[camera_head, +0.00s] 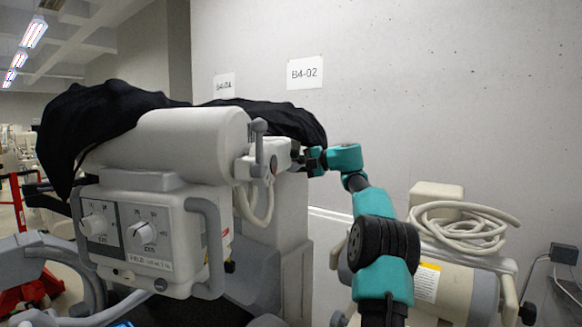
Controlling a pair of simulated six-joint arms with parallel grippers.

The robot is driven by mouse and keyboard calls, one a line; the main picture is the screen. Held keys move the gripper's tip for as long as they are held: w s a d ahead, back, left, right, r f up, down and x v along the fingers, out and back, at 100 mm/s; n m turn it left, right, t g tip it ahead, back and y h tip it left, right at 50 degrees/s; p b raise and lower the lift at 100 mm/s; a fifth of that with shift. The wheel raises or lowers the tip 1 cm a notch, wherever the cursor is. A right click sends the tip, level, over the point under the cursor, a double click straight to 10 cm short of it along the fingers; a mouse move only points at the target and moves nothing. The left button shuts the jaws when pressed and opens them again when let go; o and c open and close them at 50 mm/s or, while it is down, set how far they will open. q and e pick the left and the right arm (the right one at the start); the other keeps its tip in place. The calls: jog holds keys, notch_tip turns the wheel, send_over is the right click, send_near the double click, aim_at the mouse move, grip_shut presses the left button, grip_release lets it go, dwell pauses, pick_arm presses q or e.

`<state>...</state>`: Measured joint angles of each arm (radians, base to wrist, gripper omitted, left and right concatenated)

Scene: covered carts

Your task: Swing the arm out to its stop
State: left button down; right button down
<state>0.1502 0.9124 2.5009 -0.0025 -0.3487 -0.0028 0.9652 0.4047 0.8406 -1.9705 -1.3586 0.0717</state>
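A covered cart unit has a white cylindrical head (190,140) lying level. A white control box (140,240) with two knobs and grey side handles hangs below it. The arm that carries the head shows only in part, as a white joint piece (276,150) at the head's right end with a grey lever (258,145). My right gripper (303,158), on a teal arm, is at the right end of this joint piece. Its dark fingers are small and overlap the piece, so contact and grip are unclear. My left gripper is not in view.
A black cover (95,120) drapes over and behind the head. At right, another white unit (450,290) carries a coiled pale cable (465,225). A concrete wall (450,90) stands close behind. A red frame (20,230) is at far left.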

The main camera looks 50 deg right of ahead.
jog(key=shift+s+f+y, duration=0.1)
jog(key=shift+s+y, duration=0.1)
jog(key=shift+y, duration=0.1)
jog(key=shift+a, duration=0.1)
jog(key=c, duration=1.1)
grip_release()
jog(key=shift+w+a, duration=0.2)
jog(key=shift+w, duration=0.1)
jog(key=shift+o, duration=0.9)
jog(key=shift+d, duration=0.1)
jog(key=shift+s, duration=0.1)
jog(key=v, duration=1.7)
jog(key=shift+r, duration=0.25)
jog(key=shift+s, duration=0.15)
